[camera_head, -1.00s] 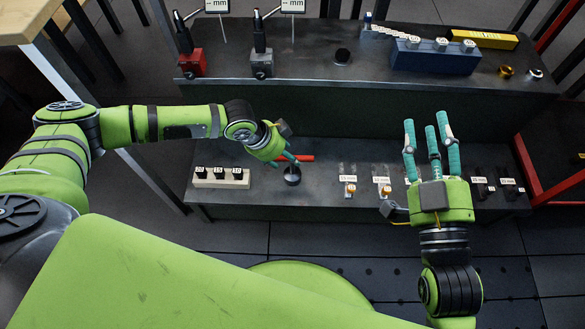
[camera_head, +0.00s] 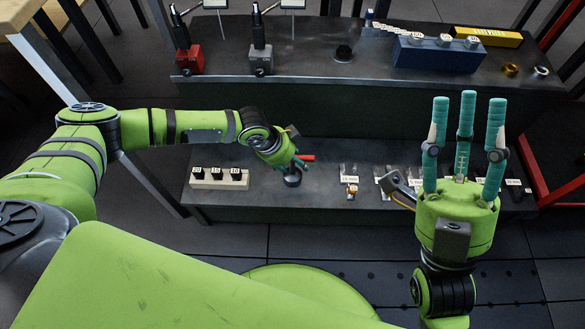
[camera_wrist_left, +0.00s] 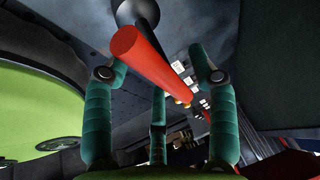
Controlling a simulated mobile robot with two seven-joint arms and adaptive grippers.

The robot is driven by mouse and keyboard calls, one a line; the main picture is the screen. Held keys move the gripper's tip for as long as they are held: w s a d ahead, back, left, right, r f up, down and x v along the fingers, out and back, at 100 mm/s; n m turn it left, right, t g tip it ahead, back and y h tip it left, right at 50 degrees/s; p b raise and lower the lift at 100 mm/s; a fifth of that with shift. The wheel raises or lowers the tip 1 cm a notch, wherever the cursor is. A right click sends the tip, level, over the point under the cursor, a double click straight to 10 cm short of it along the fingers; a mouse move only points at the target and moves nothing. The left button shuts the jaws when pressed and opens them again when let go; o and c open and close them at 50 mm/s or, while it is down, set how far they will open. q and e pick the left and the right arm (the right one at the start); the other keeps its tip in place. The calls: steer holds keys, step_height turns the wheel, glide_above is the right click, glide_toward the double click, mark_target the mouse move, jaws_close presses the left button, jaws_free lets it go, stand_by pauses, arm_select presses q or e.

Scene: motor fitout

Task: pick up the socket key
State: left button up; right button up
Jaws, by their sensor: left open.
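The socket key shows a red bar handle (camera_head: 308,157) above a dark round base (camera_head: 292,179) on the lower shelf. My left gripper (camera_head: 298,163) is at the handle, coming from the left and partly hiding it. In the left wrist view the red handle (camera_wrist_left: 150,62) runs between the open fingers, with the dark round part (camera_wrist_left: 134,12) beyond it. Whether any finger touches the handle I cannot tell. My right gripper (camera_head: 466,125) is open and empty, its three fingers pointing up in the picture, in front of the shelf's right part.
A pale block (camera_head: 219,178) with several dark pieces stands left of the key. Labelled small parts (camera_head: 350,190) lie to its right. The upper shelf (camera_head: 300,70) holds a red stand (camera_head: 190,62), a grey stand (camera_head: 262,62) and a blue block (camera_head: 437,57).

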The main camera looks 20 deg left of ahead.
arm_select(q)
jaws_close()
steer(key=shift+r, duration=0.15)
